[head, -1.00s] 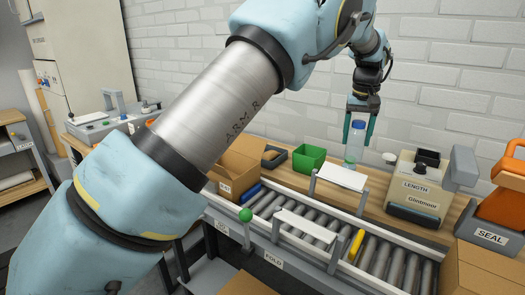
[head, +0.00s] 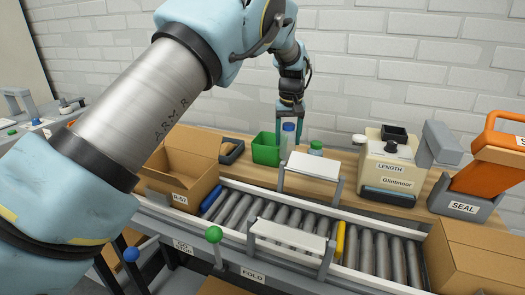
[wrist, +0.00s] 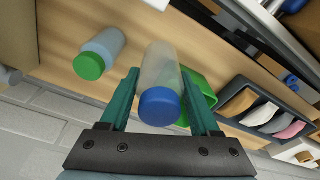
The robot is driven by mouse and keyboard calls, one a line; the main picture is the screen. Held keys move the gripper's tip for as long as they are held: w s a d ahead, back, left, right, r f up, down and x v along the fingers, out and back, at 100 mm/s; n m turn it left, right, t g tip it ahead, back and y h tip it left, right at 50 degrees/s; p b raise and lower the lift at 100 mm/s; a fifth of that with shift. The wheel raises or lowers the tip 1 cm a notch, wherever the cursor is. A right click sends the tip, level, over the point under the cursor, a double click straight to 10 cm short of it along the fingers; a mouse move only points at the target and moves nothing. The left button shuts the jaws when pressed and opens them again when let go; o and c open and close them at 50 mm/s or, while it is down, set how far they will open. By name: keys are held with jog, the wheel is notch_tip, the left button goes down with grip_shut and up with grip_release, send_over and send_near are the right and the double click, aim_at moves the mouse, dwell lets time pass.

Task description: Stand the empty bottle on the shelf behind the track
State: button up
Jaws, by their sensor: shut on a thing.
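My gripper (head: 290,112) is shut on a clear, pale bottle (head: 287,146) with a blue cap, which I hold upright, cap up, over the wooden shelf (head: 345,167) behind the roller track (head: 295,216). In the wrist view the held bottle (wrist: 160,68) shows between the fingers (wrist: 160,105) and looks empty. I cannot tell whether its base touches the shelf; a white plate hides that part in the head view. A second bottle (head: 316,150) with a green cap stands just right of it; it looks bluish in the wrist view (wrist: 105,42).
A green bin (head: 265,151) is close on the left of the held bottle. An open carton (head: 182,166) stands farther left. White plates (head: 314,165) rise over the track.

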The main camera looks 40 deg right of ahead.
aim_at(289, 126)
jog(key=shift+f+p, duration=0.9)
jog(key=shift+f, duration=2.35)
jog(key=shift+f, duration=0.2)
jog(key=o, duration=1.3)
jog(key=shift+o, duration=0.2)
jog(key=shift+r, duration=0.1)
jog(key=r+b, duration=0.1)
jog(key=r, duration=0.3)
jog(key=r+b, duration=0.1)
jog(key=r, duration=0.3)
jog(key=s+r+b, duration=0.1)
jog(key=r, duration=0.3)
jog(key=shift+s+a, duration=0.1)
jog(key=shift+a, duration=0.3)
